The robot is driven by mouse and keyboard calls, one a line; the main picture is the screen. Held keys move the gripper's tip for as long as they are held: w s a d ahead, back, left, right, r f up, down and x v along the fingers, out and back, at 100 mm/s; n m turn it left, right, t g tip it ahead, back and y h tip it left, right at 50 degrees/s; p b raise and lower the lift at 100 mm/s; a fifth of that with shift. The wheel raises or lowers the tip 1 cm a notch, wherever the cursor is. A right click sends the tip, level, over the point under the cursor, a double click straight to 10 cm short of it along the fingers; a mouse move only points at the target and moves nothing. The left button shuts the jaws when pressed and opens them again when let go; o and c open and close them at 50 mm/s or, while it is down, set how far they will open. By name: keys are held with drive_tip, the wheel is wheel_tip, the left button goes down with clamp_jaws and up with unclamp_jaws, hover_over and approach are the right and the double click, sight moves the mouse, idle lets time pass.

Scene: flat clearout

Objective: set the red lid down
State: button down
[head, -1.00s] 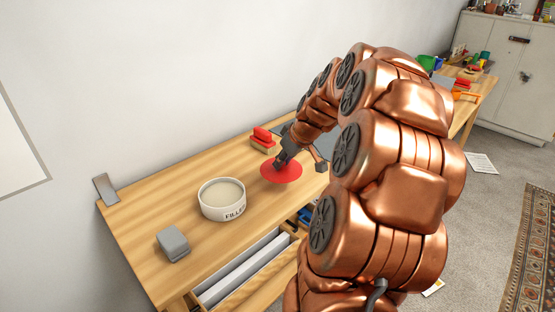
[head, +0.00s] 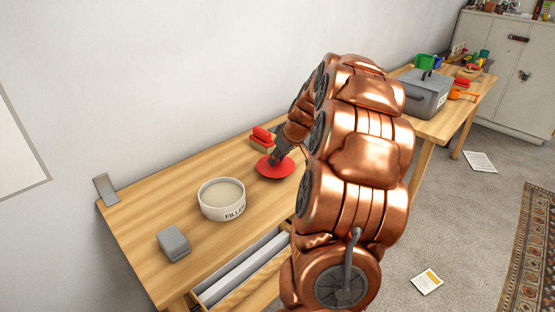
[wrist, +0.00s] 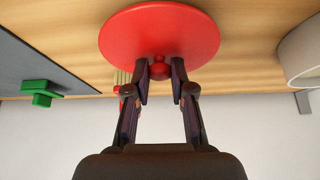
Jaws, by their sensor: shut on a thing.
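The red lid (head: 275,170) is a flat round disc with a small knob. My gripper (head: 277,158) is shut on the lid's knob; the wrist view shows both fingers (wrist: 160,75) closed on the knob, with the lid (wrist: 160,30) beyond it. The lid is over the wooden workbench, to the right of the white tub labelled FILLER (head: 222,200). Whether the lid touches the bench top I cannot tell. The tub is open, with pale filler inside; its side also shows at the right edge of the wrist view (wrist: 302,50).
A brush with a red handle (head: 262,136) is close behind the lid. A grey block (head: 173,244) lies at the bench's front left. An open drawer (head: 245,268) juts from the front. A second bench holds a grey lidded box (head: 425,95).

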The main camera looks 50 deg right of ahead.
drive_tip(key=shift+f, duration=0.4)
drive_tip(key=shift+f, duration=0.15)
drive_tip(key=shift+f, duration=0.1)
drive_tip(key=c, duration=1)
unclamp_jaws()
